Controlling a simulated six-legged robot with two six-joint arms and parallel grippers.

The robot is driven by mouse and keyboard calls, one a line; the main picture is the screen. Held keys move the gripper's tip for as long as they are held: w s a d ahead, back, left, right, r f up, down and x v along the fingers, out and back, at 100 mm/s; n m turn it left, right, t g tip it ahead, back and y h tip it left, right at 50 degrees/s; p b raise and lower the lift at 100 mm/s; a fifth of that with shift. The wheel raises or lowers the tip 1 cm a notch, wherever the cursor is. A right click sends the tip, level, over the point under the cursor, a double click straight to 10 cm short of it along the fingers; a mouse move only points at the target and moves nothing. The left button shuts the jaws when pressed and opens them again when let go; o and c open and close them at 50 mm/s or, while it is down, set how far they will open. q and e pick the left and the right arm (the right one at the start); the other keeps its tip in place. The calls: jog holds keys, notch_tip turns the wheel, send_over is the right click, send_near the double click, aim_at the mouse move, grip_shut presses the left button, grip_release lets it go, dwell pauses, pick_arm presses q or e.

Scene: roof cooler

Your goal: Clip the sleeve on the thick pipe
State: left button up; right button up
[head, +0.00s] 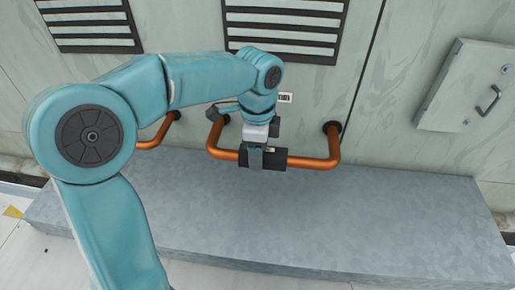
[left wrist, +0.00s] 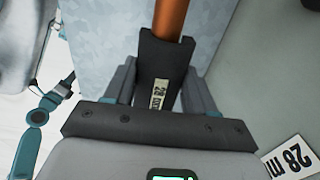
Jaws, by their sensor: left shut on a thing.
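The thick copper pipe (head: 316,163) is a U-shaped run standing out from the wall, low above the grey ledge. A dark sleeve (head: 276,160) lies in line with its front run, and copper shows on both sides. My left gripper (head: 256,158) is shut on the sleeve from above. In the left wrist view the sleeve (left wrist: 158,88) sits between the grey fingers, with a "28 mm" label facing the camera. The pipe (left wrist: 172,20) comes out of its far end. The sleeve's underside is hidden, so I cannot tell whether it is fully around the pipe. My right gripper is not in view.
Another copper pipe (head: 155,137) is at the left, partly behind my arm. A grey ledge (head: 330,220) runs below. Louvred vents (head: 285,22) and a handled hatch (head: 470,87) are on the wall. A "28 mm" label (left wrist: 290,157) shows at right in the left wrist view.

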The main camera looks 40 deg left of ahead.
pick_arm(q)
jog(key=o, duration=1.2)
jog(key=shift+r+p, duration=1.15)
jog(key=shift+r, duration=6.95)
